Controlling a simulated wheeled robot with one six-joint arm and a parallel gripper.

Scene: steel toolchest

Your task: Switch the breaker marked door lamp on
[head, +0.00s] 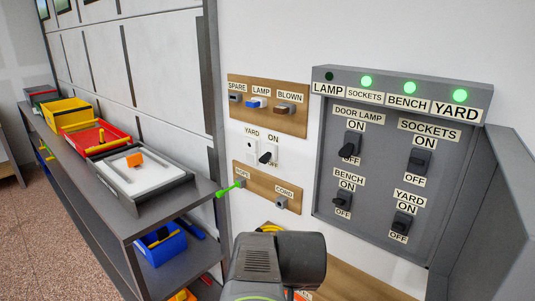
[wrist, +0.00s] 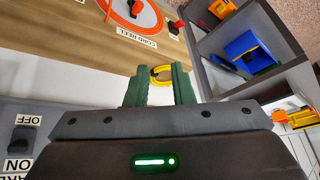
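The grey breaker panel (head: 382,190) is on the wall at the right of the head view, with four labelled breakers. The door lamp breaker (head: 351,146) is the upper left one; its black lever points down, over its OFF label. The lamp light (head: 329,76) above is dark. The sockets breaker (head: 420,161), bench breaker (head: 342,201) and yard breaker (head: 402,221) sit around it, and their lights are green. My gripper (wrist: 159,88) shows in the wrist view with its two green fingers apart and nothing held between them. In the head view my arm hides its fingers.
A wooden board (head: 267,106) with spare, lamp and blown fuses and a yard switch (head: 264,153) are left of the panel. A green rod (head: 230,188) sticks out by the rope hook. The panel's door (head: 490,240) stands open at right. A shelf unit (head: 130,222) stands left.

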